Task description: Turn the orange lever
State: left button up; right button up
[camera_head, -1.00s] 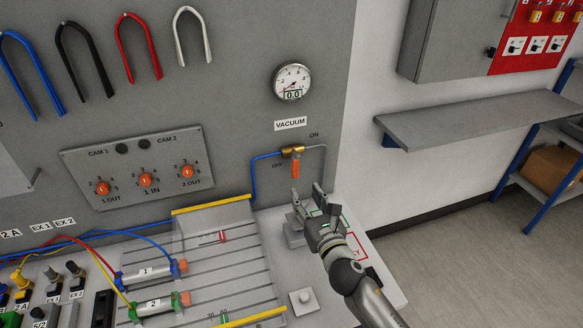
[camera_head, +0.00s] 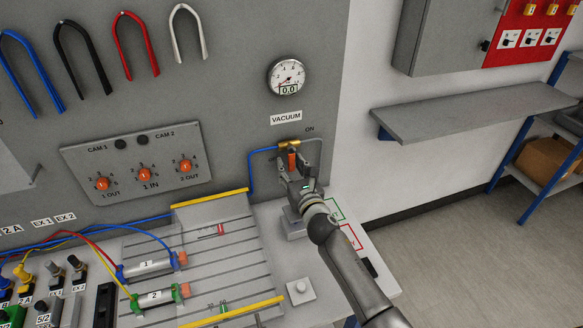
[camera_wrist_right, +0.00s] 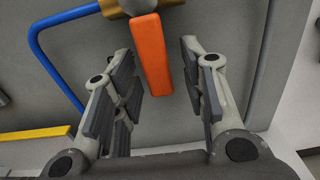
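The orange lever (camera_head: 292,161) hangs down from a brass valve (camera_head: 289,144) on the grey panel, under the VACUUM label. In the right wrist view the lever (camera_wrist_right: 151,55) points down between the two fingers, with a gap on both sides. My right gripper (camera_head: 297,170) is open around the lever; in the right wrist view the gripper (camera_wrist_right: 162,85) shows its dark pads apart from it. The left finger is nearer to the lever's lower end in that picture. My left gripper is not in view.
The gauge (camera_head: 287,76) above the valve reads 0.0. A blue tube (camera_head: 251,172) runs left of the valve. A slotted plate (camera_head: 235,258) with two cylinders lies below left. A grey shelf (camera_head: 470,110) is on the right wall.

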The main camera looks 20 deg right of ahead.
jog(key=shift+s, duration=0.1)
jog(key=shift+c, duration=1.2)
grip_shut()
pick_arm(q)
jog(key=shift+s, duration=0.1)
